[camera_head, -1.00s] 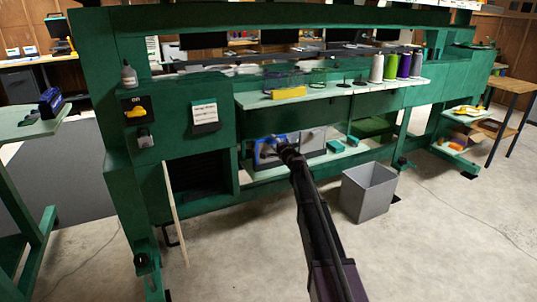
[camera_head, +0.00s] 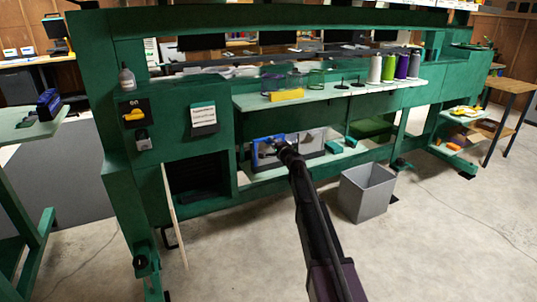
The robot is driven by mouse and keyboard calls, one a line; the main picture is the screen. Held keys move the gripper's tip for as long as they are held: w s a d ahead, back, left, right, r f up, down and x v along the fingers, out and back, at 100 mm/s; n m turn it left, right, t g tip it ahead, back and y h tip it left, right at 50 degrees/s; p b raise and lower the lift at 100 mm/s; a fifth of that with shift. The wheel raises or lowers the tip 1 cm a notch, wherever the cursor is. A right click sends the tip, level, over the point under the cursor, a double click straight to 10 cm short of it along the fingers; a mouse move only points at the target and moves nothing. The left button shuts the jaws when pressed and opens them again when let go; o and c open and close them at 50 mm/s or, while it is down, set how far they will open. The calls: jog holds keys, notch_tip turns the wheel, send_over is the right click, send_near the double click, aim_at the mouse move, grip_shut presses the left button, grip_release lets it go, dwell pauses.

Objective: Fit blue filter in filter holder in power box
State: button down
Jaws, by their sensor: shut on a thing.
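My arm reaches down to the lower shelf of the green machine frame. My gripper (camera_head: 279,146) is at the front of a box with blue parts (camera_head: 259,156), left of a grey box (camera_head: 311,143). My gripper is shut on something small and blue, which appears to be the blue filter. The wrist covers most of it, and its outline merges with the blue behind. The filter holder cannot be made out at this size. I cannot tell whether the filter touches it or is inside it.
A grey bin (camera_head: 367,191) stands on the floor right of my arm. The upper shelf (camera_head: 345,90) holds a yellow box (camera_head: 287,95) and several thread cones. A thin wooden strip (camera_head: 174,215) leans at the left. Small green boxes (camera_head: 334,147) lie right of the grey box.

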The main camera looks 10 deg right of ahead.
jog(key=shift+r+p, duration=1.65)
jog(key=shift+r, duration=0.15)
jog(key=shift+s, duration=0.1)
jog(key=v, duration=1.5)
jog(key=shift+s, duration=0.35)
jog(key=shift+d, duration=0.25)
dwell(1.0)
